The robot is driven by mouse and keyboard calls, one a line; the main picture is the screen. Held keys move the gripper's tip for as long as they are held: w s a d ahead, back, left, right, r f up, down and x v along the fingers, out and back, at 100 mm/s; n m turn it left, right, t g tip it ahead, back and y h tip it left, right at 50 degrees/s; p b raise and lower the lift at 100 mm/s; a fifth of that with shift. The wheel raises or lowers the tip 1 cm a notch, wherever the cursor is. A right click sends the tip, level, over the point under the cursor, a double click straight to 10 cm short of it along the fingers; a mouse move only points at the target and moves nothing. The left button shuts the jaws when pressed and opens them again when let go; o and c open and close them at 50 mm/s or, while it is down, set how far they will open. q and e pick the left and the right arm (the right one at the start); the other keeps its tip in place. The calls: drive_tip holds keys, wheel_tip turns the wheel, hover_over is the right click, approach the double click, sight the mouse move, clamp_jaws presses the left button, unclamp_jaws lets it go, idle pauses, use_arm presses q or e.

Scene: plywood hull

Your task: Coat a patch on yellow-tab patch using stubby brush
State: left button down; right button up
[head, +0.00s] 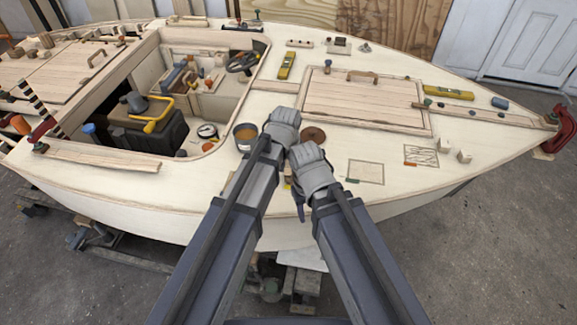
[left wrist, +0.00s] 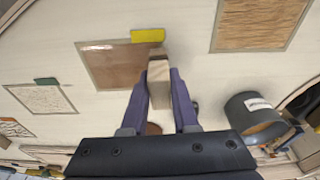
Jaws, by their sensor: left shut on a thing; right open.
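My left gripper (left wrist: 158,76) is shut on the stubby brush (left wrist: 159,88), whose pale wooden block end shows between the purple fingers. The yellow-tab patch (left wrist: 115,68) is a brown, glossy-looking rectangle with a yellow tab (left wrist: 148,36) on its edge. The brush overlaps the tab side of the patch in the left wrist view; I cannot tell whether it touches. In the head view my arms largely hide the patch and brush. My left gripper (head: 284,125) is above my right gripper (head: 311,167), which is open, its jaws mostly hidden.
A pot (head: 245,134) of amber liquid stands left of my left gripper. A green-tab patch (head: 366,172) and an orange-tab patch (head: 421,155) lie to the right. Small pale blocks (head: 464,156) sit beyond them. The cockpit opening with a black toolbox (head: 140,125) is left.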

use_arm(q)
drive_tip(key=shift+f+b, duration=0.4)
drive_tip(key=shift+f, duration=0.1)
drive_tip(key=shift+d, duration=0.1)
